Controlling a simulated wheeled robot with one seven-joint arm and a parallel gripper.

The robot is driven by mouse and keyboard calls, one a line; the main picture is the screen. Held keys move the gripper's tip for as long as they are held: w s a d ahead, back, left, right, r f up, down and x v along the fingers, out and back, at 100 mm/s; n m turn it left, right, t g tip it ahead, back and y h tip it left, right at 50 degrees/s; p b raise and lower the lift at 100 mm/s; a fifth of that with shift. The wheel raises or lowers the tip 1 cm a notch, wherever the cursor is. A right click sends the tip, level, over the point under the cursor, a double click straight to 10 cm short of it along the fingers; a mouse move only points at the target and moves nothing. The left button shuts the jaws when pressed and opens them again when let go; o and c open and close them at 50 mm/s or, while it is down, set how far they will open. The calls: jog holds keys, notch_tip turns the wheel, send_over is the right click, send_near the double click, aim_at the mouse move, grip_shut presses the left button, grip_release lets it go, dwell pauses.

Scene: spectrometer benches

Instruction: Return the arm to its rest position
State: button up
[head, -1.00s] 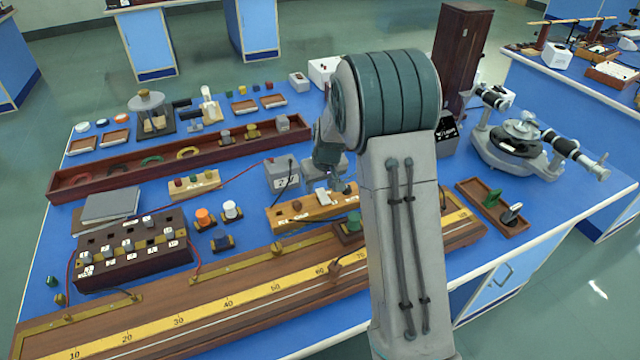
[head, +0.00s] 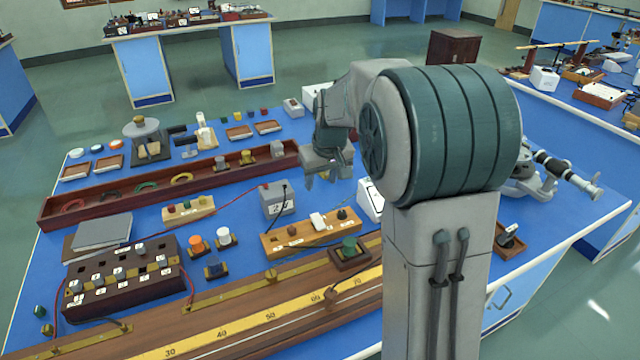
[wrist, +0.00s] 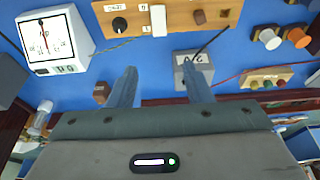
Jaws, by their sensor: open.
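My gripper (head: 322,180) hangs above the blue bench top, near the grey box marked 2 (head: 277,200) and behind the wooden switch board (head: 311,236). In the wrist view my gripper (wrist: 163,82) has its two fingers apart with nothing between them. The grey box (wrist: 193,70) shows beyond one fingertip there, and the switch board (wrist: 160,16) lies at the top. My arm's large shoulder and upper link hide part of the bench's right side in the head view.
A white dial meter (wrist: 53,40) stands near my gripper. A long wooden scale board (head: 245,325) runs along the front. A long red-brown tray (head: 130,192) lies at the back left. A spectrometer (head: 545,175) stands at the right, partly hidden by my arm.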

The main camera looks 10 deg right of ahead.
jog(key=s+r+m, duration=0.1)
jog(key=s+m, duration=0.1)
jog(key=s, duration=2.5)
jog(key=shift+s+a+g+h, duration=0.3)
jog(key=shift+s, duration=0.05)
jog(key=shift+r, duration=0.1)
